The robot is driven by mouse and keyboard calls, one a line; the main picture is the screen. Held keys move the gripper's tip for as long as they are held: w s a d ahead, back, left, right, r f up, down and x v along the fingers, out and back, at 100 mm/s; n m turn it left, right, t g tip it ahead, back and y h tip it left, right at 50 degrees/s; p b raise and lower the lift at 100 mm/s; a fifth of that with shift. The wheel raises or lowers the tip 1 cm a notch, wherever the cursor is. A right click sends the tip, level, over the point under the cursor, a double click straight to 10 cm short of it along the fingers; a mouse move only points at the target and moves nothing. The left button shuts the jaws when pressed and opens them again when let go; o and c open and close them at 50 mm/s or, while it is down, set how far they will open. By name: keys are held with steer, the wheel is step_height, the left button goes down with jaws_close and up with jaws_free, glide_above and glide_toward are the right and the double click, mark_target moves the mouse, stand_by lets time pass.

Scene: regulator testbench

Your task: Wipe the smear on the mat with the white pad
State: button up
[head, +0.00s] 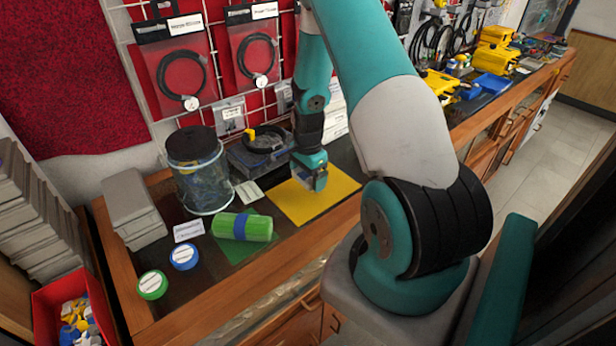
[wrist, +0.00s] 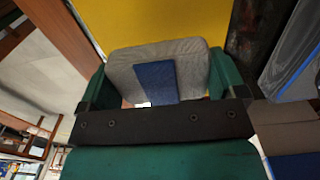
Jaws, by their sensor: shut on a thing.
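The yellow mat (head: 328,203) lies flat on the dark bench top, and it also fills the top of the wrist view (wrist: 150,20).
A green roll with a blue band (head: 243,227) lies left of the mat. A clear jar with a black lid (head: 199,170) and a coiled-cable box (head: 262,150) stand behind. Blue (head: 184,257) and green (head: 152,285) round items sit front left.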

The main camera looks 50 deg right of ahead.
steer(key=shift+r+p, duration=1.05)
steer(key=shift+r, duration=0.75)
